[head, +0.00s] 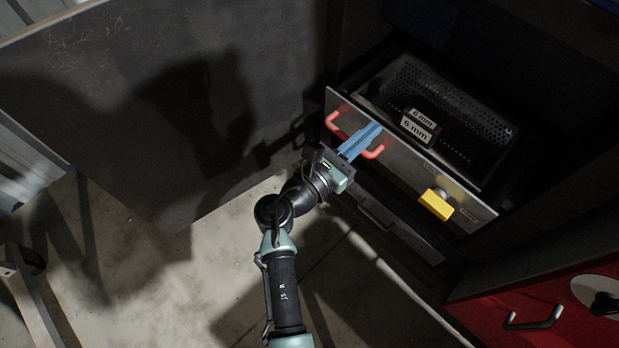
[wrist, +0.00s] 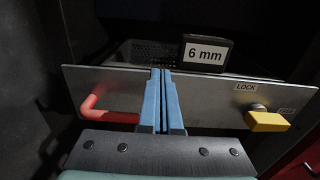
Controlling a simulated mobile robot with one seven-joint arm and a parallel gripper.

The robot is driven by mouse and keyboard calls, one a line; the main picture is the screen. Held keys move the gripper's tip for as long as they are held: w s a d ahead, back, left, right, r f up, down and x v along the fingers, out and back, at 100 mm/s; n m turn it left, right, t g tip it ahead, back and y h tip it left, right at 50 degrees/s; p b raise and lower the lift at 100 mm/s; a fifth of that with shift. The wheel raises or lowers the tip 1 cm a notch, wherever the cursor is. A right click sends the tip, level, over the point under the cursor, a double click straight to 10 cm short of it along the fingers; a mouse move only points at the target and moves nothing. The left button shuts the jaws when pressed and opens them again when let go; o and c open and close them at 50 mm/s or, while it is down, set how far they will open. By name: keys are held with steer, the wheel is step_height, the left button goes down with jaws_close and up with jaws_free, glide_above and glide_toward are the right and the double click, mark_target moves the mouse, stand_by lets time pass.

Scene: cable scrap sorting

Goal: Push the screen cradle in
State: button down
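The screen cradle (head: 462,191) is a drawer-like unit with a grey metal front, standing out from the dark housing. Its perforated screen tray (head: 500,128) shows behind the front. A red bar handle (head: 334,124) is on the front's left part; it also shows in the wrist view (wrist: 97,108). My gripper (head: 376,128) has its blue fingers together, with only a thin line between them and nothing seen held. The fingers cross over the handle, hiding its middle, and their tips (wrist: 160,72) are at the front's upper edge. Whether they touch it I cannot tell.
A yellow lock knob (head: 437,204) is on the front's right, near a LOCK label (wrist: 245,87). A "6 mm" block (head: 418,126) sits behind the front. A lower drawer handle (head: 375,216) is below. A red panel (head: 560,300) stands at right; a large dark panel (head: 150,100) at left.

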steer(key=b+x, duration=0.3)
steer(key=x, duration=1.1)
steer(key=shift+f+b, duration=0.15)
steer(key=shift+b, duration=0.15)
steer(key=shift+w+d, duration=0.25)
steer(key=shift+w+d+r, duration=0.1)
steer(key=shift+d+r, duration=0.05)
steer(key=shift+r, duration=0.25)
